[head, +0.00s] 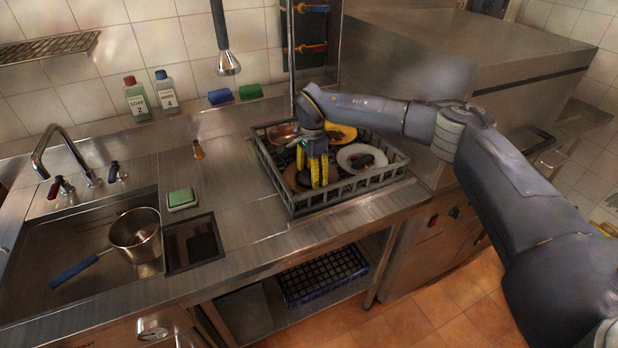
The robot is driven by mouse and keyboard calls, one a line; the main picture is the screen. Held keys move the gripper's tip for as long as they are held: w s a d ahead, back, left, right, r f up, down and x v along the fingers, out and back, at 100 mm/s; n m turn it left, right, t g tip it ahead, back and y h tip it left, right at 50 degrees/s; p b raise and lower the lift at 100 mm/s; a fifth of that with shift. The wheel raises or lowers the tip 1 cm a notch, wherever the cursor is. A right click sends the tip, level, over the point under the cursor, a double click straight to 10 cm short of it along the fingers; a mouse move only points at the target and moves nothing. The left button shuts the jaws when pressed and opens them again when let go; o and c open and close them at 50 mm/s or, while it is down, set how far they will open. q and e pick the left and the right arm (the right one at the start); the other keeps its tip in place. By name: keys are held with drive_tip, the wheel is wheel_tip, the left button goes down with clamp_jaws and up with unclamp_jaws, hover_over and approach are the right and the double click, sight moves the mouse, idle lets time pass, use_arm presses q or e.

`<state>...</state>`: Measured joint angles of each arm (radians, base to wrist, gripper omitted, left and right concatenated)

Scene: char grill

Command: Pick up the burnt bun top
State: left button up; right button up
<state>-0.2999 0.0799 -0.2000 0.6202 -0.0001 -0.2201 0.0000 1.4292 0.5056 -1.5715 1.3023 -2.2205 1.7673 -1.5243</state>
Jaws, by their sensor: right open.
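A grey dish rack (345,197) stands on the steel counter. A white plate (345,153) in it carries dark, burnt-looking pieces (364,161); I cannot tell for certain whether one is the burnt bun top. My right gripper (319,184), with yellow fingers, points down into the rack, left of the white plate. It is open, its fingers over a brownish plate (291,178). What lies between or behind the fingers is partly hidden. My left gripper is not in view.
A yellow plate (343,132) and a copper-coloured bowl (283,133) are at the rack's back. Left are a green sponge (181,197), the sink (75,262) and a pot (135,232). The spray head (227,66) hangs above. The counter left of the rack is mostly free.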

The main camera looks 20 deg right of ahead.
drive_tip(key=shift+s+f, duration=0.1)
drive_tip(key=shift+f, duration=0.3)
drive_tip(key=shift+c, duration=0.2)
drive_tip(key=shift+f, duration=0.1)
drive_tip(key=c, duration=0.5)
drive_tip(key=shift+o, duration=0.2)
drive_tip(key=shift+s, duration=0.1)
drive_tip(key=r, duration=2)
drive_tip(key=shift+w+r, duration=0.2)
drive_tip(key=shift+r, duration=0.05)
